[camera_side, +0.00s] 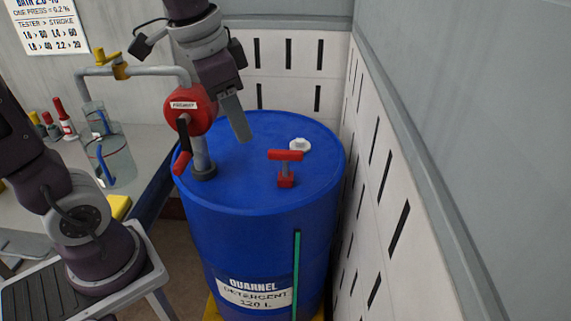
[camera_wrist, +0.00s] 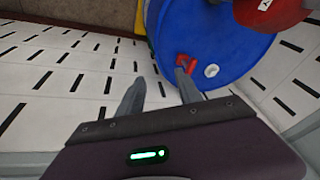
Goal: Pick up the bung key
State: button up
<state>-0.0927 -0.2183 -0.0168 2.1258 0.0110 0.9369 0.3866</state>
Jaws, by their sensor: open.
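The bung key (camera_side: 286,168) is a red T-shaped tool standing upright on the lid of a blue drum (camera_side: 255,215).
A red rotary pump (camera_side: 190,108) with a grey pipe rises from the lid close left of my gripper. A white cap (camera_side: 300,145) lies behind the key. Slotted white wall panels (camera_side: 385,165) stand close right. A bench (camera_side: 150,150) with jars and bottles is at left.

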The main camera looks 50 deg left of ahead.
jog(key=w+a+f+m+g, duration=0.25)
jog(key=w+f, duration=0.35)
jog(key=w, duration=0.4)
jog(key=m, duration=0.2)
send_over(286, 159)
jog(key=shift+g, duration=0.35)
jog(key=f, duration=0.5)
jog(key=shift+a+f, duration=0.25)
jog(key=shift+a, duration=0.1)
jog(key=shift+w+a+f+m, duration=0.15)
jog(key=shift+w+f+m, duration=0.1)
jog(key=shift+f, duration=0.4)
jog(key=shift+w+a+f+m, duration=0.15)
jog(key=shift+w+f+m, duration=0.1)
jog(key=shift+f, duration=0.35)
jog(key=f, duration=0.6)
jog(key=shift+s+d+f, duration=0.2)
jog(key=shift+s+d, duration=0.05)
jog(key=shift+d, duration=0.05)
grip_shut()
